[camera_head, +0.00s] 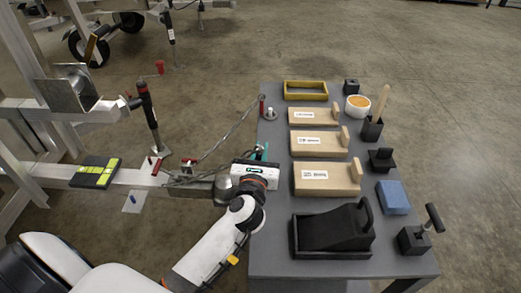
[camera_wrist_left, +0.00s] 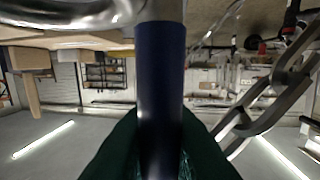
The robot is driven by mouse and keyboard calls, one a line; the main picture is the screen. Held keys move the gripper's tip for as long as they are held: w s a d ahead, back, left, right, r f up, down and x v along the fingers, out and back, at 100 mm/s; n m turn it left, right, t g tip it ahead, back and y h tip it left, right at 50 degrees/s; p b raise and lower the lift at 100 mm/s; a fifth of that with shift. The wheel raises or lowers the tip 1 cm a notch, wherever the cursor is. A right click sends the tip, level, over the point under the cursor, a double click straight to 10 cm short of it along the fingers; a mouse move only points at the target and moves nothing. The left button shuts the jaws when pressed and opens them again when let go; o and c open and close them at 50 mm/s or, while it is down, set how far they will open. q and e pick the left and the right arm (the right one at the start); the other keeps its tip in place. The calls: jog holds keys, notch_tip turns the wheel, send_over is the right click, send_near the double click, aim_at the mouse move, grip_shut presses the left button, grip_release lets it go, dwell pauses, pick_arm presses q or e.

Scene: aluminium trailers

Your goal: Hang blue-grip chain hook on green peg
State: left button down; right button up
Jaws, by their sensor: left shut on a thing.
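My left gripper (camera_head: 262,153) is at the left edge of the grey table, above the end of the trailer's metal beam. In the left wrist view its dark green fingers (camera_wrist_left: 160,150) are shut around the blue grip (camera_wrist_left: 160,75) of the chain hook. The curved bare metal of the hook (camera_wrist_left: 70,14) crosses the top of that view. Large chain links (camera_wrist_left: 275,95) hang on the right side there. In the head view the hook is mostly hidden by the gripper. I cannot make out a green peg in either view. My right gripper is not in view.
The table (camera_head: 280,235) holds several wooden blocks (camera_head: 325,178), a black block with a handle (camera_head: 335,228), a blue block (camera_head: 393,197) and a yellow tray (camera_head: 305,84). A thin chain (camera_head: 228,133) runs from the trailer beam (camera_head: 135,176) towards a red-topped piece (camera_head: 262,104).

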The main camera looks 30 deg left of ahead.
pick_arm(q)
jog(key=shift+f+b, duration=0.3)
jog(key=shift+f, duration=0.25)
jog(key=shift+f+b, duration=0.3)
jog(key=shift+f, duration=0.05)
jog(key=shift+f+b, duration=0.3)
jog(key=shift+f, duration=0.25)
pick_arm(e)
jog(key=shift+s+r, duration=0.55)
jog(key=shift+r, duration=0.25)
pick_arm(q)
jog(key=c, duration=1.3)
grip_release()
jog(key=shift+c, duration=0.2)
jog(key=shift+s, duration=0.1)
